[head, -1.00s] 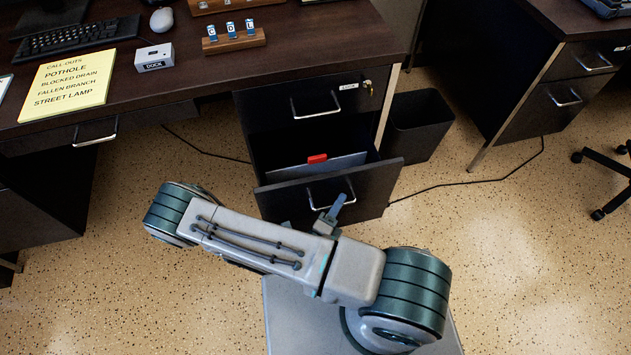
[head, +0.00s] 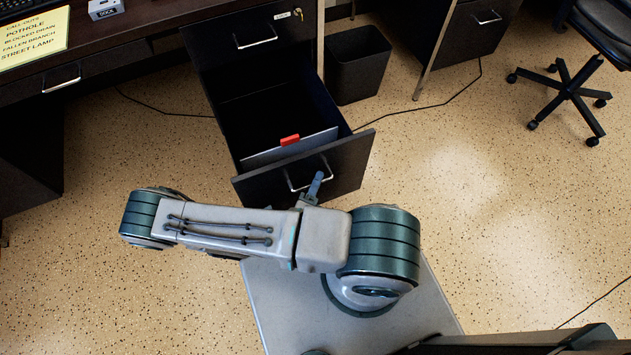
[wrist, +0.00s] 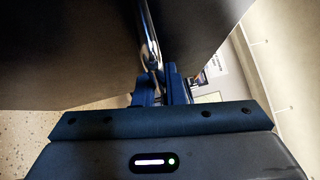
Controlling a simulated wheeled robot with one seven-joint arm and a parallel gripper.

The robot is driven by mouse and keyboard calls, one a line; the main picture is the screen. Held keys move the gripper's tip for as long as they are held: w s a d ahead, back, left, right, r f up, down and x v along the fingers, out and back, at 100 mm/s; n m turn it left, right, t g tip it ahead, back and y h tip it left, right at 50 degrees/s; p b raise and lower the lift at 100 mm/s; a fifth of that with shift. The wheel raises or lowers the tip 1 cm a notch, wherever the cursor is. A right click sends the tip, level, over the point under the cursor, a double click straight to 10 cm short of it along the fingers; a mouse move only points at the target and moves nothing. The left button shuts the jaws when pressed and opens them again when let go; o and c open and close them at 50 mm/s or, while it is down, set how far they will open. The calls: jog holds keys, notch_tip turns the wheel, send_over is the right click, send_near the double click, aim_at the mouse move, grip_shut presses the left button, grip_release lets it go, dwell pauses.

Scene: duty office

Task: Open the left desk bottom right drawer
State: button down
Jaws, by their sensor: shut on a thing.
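The left desk's bottom right drawer (head: 345,168) is pulled well out in the head view, with its inside open to sight. A grey divider with a red tab (head: 290,140) stands inside near the front. My gripper (head: 314,187) is at the drawer's silver bar handle (head: 293,184), its far parts partly hidden by my arm. In the wrist view my gripper (wrist: 158,85) is shut on the handle (wrist: 151,40), which runs upward from between the fingers.
The drawer above (head: 255,37) is shut, with a key in its lock. A black waste bin (head: 358,65) stands right of the open drawer. A wheeled chair (head: 570,90) is at the upper right. The speckled floor (head: 480,210) to the right is clear.

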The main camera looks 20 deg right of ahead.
jog(key=shift+a, duration=0.1)
jog(key=c, duration=1.5)
grip_release()
jog(key=shift+r, duration=0.1)
